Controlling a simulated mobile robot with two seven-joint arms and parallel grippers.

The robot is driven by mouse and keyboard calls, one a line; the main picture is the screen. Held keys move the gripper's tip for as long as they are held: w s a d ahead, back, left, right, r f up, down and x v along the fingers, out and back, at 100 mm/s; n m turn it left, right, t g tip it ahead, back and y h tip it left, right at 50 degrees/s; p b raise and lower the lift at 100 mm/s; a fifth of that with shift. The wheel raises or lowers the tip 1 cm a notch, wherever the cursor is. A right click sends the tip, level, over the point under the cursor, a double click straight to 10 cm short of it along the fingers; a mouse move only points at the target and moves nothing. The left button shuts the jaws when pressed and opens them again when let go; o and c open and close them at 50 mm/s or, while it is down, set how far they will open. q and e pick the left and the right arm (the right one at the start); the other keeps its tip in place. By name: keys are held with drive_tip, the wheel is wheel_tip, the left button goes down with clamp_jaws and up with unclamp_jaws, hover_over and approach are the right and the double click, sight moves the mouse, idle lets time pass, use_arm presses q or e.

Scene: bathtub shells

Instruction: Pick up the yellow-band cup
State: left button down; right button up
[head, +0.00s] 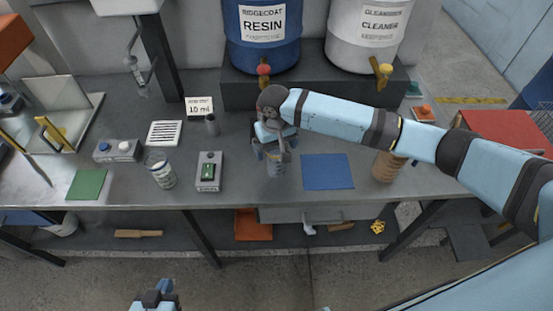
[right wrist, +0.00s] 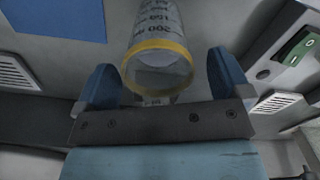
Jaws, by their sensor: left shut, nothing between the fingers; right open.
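The yellow-band cup (right wrist: 158,62) is a clear cup with dark measuring marks and a yellow ring at its rim. In the right wrist view it stands between the two blue fingers of my right gripper (right wrist: 163,80), which are open with a gap on each side. In the head view my right gripper (head: 272,150) is over the cup (head: 277,168) near the bench's front edge, hiding its upper part. My left gripper (head: 155,298) is shut and empty, low in front of the bench.
Another clear marked cup (head: 160,170) stands to the left, beside a grey device with a green switch (head: 208,171). A blue mat (head: 327,171) lies right of the yellow-band cup. A brown ribbed container (head: 387,167) stands farther right, below my right arm. Resin (head: 262,35) and cleaner (head: 366,35) drums stand behind.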

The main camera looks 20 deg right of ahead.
drive_tip(key=shift+f, duration=1.35)
drive_tip(key=c, duration=1.2)
drive_tip(key=shift+r, duration=0.1)
drive_tip(key=shift+c, duration=0.2)
